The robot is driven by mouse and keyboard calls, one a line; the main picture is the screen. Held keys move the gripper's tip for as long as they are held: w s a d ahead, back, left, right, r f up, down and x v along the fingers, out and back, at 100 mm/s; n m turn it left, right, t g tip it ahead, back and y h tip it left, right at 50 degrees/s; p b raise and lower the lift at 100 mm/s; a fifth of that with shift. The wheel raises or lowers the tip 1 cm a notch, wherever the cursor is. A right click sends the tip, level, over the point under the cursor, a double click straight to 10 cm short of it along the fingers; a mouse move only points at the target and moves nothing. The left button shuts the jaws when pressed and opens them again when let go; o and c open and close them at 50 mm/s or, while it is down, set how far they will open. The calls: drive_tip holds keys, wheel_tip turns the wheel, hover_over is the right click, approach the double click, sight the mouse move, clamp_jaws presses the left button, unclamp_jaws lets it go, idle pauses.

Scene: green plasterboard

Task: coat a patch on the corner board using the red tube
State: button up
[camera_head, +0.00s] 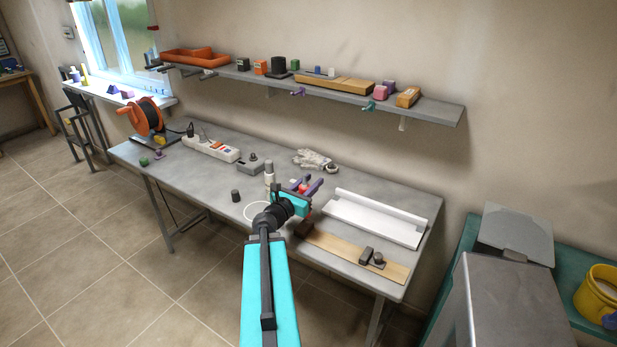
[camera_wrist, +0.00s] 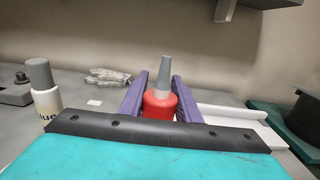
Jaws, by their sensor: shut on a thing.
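The red tube (camera_wrist: 160,104) has a grey tapered nozzle pointing up. My gripper (camera_wrist: 159,97) is shut on it, with a purple finger on each side. In the head view my gripper (camera_head: 306,186) is over the table's middle right, and a bit of red shows between its fingers. The tube's lower end is hidden by my wrist, so I cannot tell whether it touches the table. A white board with a raised back edge (camera_head: 375,219), seemingly the corner board, lies on the table right of my gripper. Part of it shows in the wrist view (camera_wrist: 238,119).
A white bottle with a grey cap (camera_wrist: 45,103) stands left of my gripper. Gloves (camera_head: 314,159) lie behind it. A wooden strip (camera_head: 340,250) with dark blocks lies in front of the white board. A loaded shelf (camera_head: 440,108) hangs above the grey table (camera_head: 205,178).

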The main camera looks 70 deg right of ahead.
drive_tip(key=shift+s+a+r+p, duration=0.3)
drive_tip(key=shift+a+p, duration=0.35)
drive_tip(key=shift+p, duration=2.7)
drive_tip(key=shift+s+a+f+p, duration=0.15)
drive_tip(key=shift+a+p, duration=0.15)
drive_tip(key=shift+p, duration=0.75)
